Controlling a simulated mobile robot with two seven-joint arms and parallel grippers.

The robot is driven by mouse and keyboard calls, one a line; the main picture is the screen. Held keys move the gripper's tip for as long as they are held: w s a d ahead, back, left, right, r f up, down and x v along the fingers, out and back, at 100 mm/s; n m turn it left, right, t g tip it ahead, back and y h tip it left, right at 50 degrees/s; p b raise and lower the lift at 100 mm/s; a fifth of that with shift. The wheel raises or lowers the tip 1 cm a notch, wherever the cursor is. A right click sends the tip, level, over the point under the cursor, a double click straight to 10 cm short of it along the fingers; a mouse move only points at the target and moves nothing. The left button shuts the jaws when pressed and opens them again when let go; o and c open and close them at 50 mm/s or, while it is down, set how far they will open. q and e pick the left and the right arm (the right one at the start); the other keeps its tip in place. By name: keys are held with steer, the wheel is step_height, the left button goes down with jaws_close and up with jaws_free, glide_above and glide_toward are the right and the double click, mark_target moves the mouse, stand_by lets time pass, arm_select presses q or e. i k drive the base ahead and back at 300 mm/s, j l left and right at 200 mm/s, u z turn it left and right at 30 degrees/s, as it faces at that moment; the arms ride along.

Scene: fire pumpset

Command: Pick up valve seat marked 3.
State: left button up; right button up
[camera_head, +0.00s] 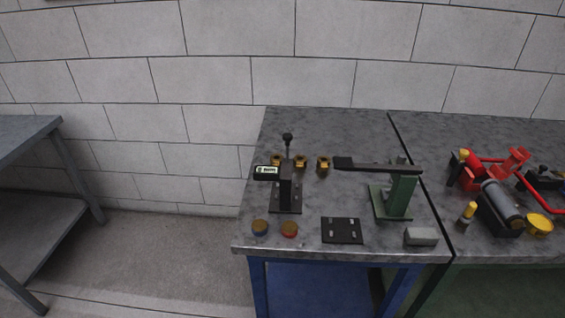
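Several small brass-coloured parts stand in a row at the back of the grey tabletop: a left one (276,160), a middle one (300,162) and a right one (323,163). They may be the valve seats. They have dark marks on them, but the numbers are too small to read, so I cannot tell which is marked 3. Neither of my grippers is in view.
The fixture has an upright lever and a labelled box (265,172). A green press (397,196) and grey block (421,236) stand right.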

mark_target(275, 159)
steer(key=i+j+z, duration=0.1)
steer(key=j+z, duration=0.7)
steer(key=j, duration=0.2)
steer(key=j+z, duration=0.45)
steer(key=k+j, duration=0.05)
